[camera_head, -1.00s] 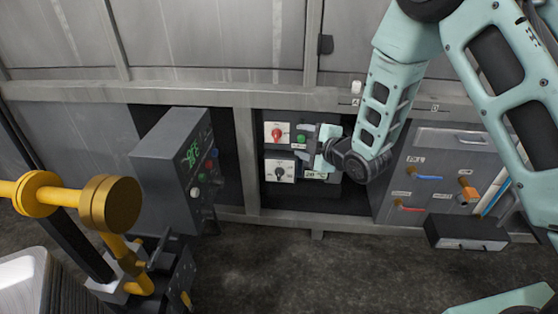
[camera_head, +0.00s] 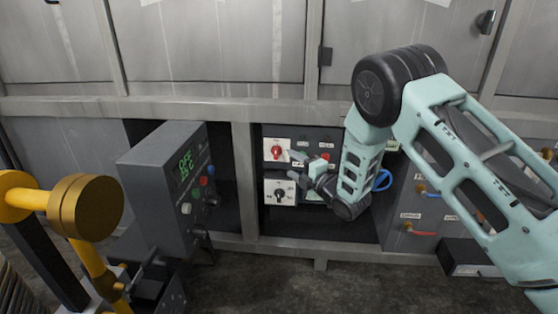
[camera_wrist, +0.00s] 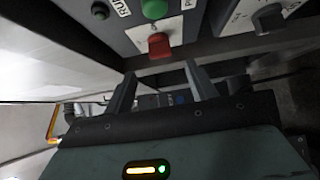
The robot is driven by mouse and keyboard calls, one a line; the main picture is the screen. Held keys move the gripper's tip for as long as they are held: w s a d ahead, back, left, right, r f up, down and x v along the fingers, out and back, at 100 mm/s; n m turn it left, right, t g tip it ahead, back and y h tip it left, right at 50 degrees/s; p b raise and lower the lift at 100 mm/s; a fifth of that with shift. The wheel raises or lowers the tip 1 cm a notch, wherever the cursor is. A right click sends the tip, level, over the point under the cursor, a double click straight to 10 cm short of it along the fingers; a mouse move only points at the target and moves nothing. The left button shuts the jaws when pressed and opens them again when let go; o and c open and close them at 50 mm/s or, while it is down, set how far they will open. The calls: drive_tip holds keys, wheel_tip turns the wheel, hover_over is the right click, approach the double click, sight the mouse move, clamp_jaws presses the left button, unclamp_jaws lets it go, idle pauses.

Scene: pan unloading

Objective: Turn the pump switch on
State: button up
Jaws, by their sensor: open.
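Two white switch plates sit one above the other in the recessed panel. The upper plate has a red rotary switch (camera_head: 276,152), and the lower has a black rotary switch (camera_head: 280,194). I cannot read which is the pump switch. My gripper (camera_head: 297,167) is open and empty, just right of these plates, with its fingers pointing left. In the wrist view, my gripper's fingers (camera_wrist: 160,88) are spread apart with nothing between them. A red knob or button (camera_wrist: 159,44) is just beyond them, with a green button (camera_wrist: 154,9) above. A black knob (camera_wrist: 268,18) is at upper right.
A grey control box (camera_head: 165,180) with a green display stands left of the recess. Yellow pipework (camera_head: 85,207) is at the front left. Grey frame beams border the recess.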

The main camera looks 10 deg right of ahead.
sight(278, 155)
drive_tip(key=b+x, duration=0.1)
drive_tip(key=x, duration=0.7)
drive_tip(key=shift+b, duration=0.4)
drive_tip(key=c, duration=1)
